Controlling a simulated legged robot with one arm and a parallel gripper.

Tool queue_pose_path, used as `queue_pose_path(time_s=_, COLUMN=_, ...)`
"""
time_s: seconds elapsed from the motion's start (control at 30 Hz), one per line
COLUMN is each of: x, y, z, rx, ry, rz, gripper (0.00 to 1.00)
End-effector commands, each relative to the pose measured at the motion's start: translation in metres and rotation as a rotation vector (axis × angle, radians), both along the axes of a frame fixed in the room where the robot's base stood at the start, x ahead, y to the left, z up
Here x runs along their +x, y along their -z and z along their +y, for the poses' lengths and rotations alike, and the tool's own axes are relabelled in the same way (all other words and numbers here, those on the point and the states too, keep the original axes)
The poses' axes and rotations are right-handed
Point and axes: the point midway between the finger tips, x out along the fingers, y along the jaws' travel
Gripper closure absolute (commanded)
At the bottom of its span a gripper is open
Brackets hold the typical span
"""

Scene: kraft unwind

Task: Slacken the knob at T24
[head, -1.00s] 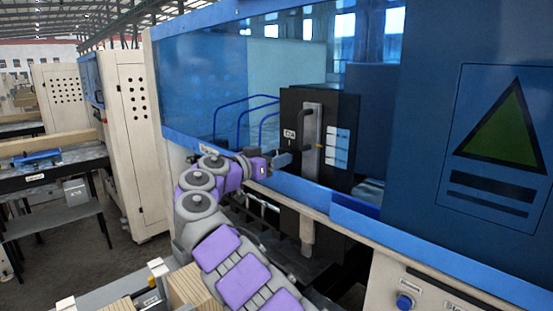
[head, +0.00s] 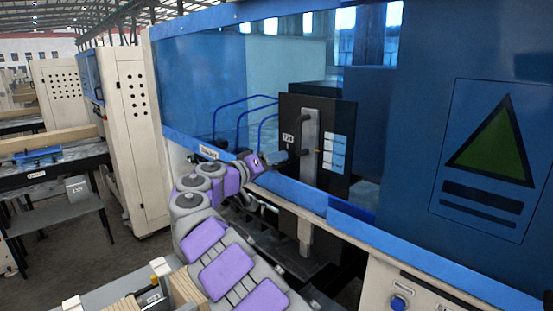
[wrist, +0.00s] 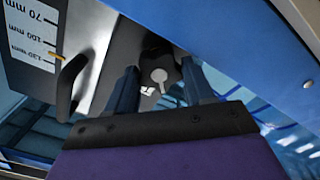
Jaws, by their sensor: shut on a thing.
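The T24 label (head: 287,138) is on a black panel (head: 292,112) with an upright grey metal bar (head: 309,130). My gripper (head: 296,156) reaches the panel just below the label. In the wrist view, my gripper (wrist: 161,82) has a finger on each side of a dark lobed knob (wrist: 160,60) with a pale round centre and is shut on it. The fingers and my wrist hide part of the knob. In the head view the knob is hidden behind the fingers.
A white millimetre scale (wrist: 30,35) with an orange pointer and a curved black handle (wrist: 72,85) lie left of the knob. A blue frame rail (head: 290,192) runs below my wrist. A blue cover (head: 470,130) stands at the right.

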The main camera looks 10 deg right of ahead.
Motion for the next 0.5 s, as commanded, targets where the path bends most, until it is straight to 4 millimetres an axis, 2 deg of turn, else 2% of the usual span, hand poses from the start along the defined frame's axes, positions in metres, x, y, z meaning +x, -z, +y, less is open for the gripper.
queue_pose_path(time_s=0.03, x=0.0002, y=-0.0045, z=0.0050, rx=-0.015, ry=-0.010, rz=0.010, gripper=0.78)
queue_pose_path(time_s=0.5, x=0.0016, y=-0.0029, z=0.0057, rx=-0.058, ry=-0.012, rz=0.071, gripper=0.78)
